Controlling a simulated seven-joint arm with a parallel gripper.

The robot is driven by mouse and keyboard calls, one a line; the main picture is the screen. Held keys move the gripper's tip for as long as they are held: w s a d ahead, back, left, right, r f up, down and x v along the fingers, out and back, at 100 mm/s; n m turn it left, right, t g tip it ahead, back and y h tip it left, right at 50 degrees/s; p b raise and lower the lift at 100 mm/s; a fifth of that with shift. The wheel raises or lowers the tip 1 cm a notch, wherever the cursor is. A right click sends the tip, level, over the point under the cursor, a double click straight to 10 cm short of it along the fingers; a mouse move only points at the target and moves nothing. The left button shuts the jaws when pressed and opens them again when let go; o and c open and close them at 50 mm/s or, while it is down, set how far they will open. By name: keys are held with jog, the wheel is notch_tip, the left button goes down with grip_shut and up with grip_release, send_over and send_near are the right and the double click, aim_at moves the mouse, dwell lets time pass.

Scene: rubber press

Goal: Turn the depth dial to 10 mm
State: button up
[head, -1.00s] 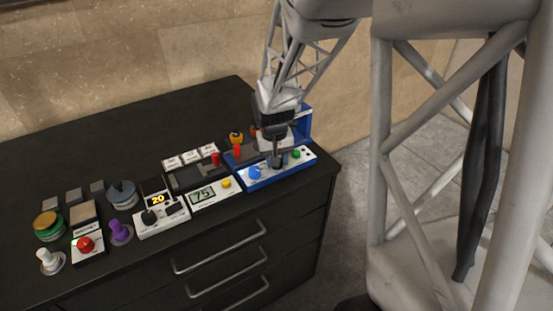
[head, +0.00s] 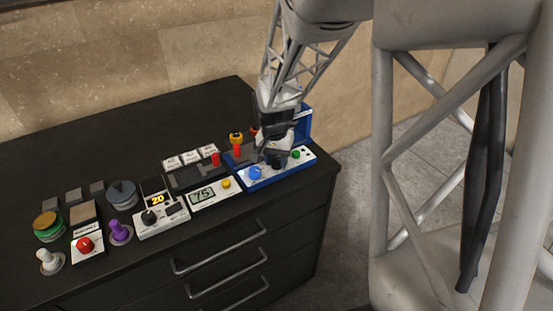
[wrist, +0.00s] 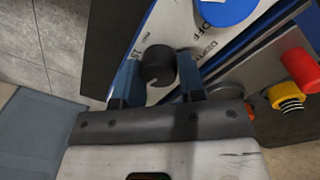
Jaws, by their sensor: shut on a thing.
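The black depth dial (wrist: 157,66) stands on the white panel of the blue-based press (head: 262,182). Partly readable print, including "OFF" and what looks like "15", lies around it in the wrist view. My gripper (wrist: 158,80) is shut on the dial, one blue finger on each side. In the head view my gripper (head: 275,160) is over the press panel and mostly hides the dial. I cannot read which mark the dial points to.
A blue button (head: 254,173) is left of my gripper and a green button (head: 295,154) right of it. Red (wrist: 301,70) and yellow (wrist: 287,96) parts are close by.

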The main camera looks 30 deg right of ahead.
aim_at(274, 161)
jog(key=o, duration=0.9)
jog(key=shift+r, duration=0.15)
jog(key=shift+w+a+r, duration=0.1)
jog(key=shift+r, duration=1.8)
jog(key=shift+w+a+r, duration=0.1)
jog(key=shift+r, duration=1.8)
jog(key=shift+s+a+r, duration=0.3)
jog(key=shift+a+r, duration=0.05)
jog(key=s+a+r+n+t, duration=0.1)
jog(key=s+a+r+n, duration=0.2)
jog(key=s+a, duration=0.2)
jog(key=s+a+r+n+t, duration=0.1)
jog(key=s+a+r+n, duration=0.2)
jog(key=s+a, duration=0.2)
jog(key=s+a+r+n+t, duration=0.1)
jog(key=s+a+r+n, duration=0.2)
jog(key=s+a, duration=0.3)
jog(key=shift+s+r+n, duration=0.15)
jog(key=shift+s, duration=0.95)
jog(key=shift+s+r+n, duration=0.1)
jog(key=shift+s+n, duration=0.05)
jog(key=shift+s, duration=0.95)
